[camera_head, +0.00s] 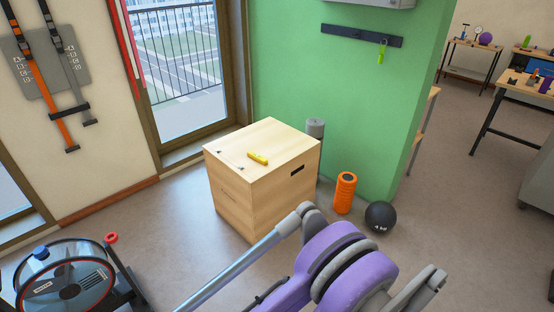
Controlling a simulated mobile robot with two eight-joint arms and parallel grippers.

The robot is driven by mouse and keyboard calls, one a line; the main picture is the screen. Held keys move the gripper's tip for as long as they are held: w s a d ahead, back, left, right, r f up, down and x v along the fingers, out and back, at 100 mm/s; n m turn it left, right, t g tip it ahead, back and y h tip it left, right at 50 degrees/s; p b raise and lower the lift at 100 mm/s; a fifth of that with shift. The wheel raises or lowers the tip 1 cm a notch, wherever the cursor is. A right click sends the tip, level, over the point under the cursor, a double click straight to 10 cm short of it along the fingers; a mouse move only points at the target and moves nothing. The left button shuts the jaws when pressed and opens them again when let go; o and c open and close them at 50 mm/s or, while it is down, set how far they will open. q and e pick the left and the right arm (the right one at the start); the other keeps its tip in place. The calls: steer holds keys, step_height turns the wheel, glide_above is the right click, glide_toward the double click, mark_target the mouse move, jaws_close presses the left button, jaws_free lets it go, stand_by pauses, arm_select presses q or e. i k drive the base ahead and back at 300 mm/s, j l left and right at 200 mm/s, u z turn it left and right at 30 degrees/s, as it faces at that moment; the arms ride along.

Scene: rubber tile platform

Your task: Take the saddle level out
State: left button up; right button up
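A small yellow bar-shaped object (258,158) lies flat on top of a light wooden box (253,212). It looks like a level, but it is too small to tell for sure. The box has a dark slot in its right side and what looks like a thin bar and small dark fittings on its top. No gripper of mine can be made out in the head view, and nothing touches the yellow object.
A purple and grey structure with a silver tube (236,267) fills the lower middle, in front of the box. A flywheel machine (66,286) stands at lower left. An orange roller (344,193), a black ball (381,216) and a grey cylinder (315,129) stand right of the box.

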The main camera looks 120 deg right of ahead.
mark_target(261, 159)
steer(key=z, duration=3.65)
steer(key=i+j+z, duration=0.45)
steer(key=i+l+u, duration=0.1)
steer(key=i+l, duration=0.2)
steer(key=i, duration=0.15)
steer(key=i+l+u, duration=0.15)
steer(key=i+l, duration=0.15)
steer(key=i, duration=0.15)
steer(key=i+l+u, duration=0.1)
steer(key=i+l, duration=0.3)
steer(key=i+l+u, duration=0.1)
steer(key=i+l, duration=0.3)
steer(key=i+l+u, duration=0.15)
steer(key=i+l, duration=0.25)
steer(key=i+l+u, duration=0.1)
steer(key=i+l, duration=0.25)
steer(key=l, duration=0.15)
steer(key=i+l+u, duration=0.1)
steer(key=i+l, duration=0.25)
steer(key=l, duration=0.15)
steer(key=i+l+u, duration=0.15)
steer(key=i+l, duration=0.2)
steer(key=l, duration=0.2)
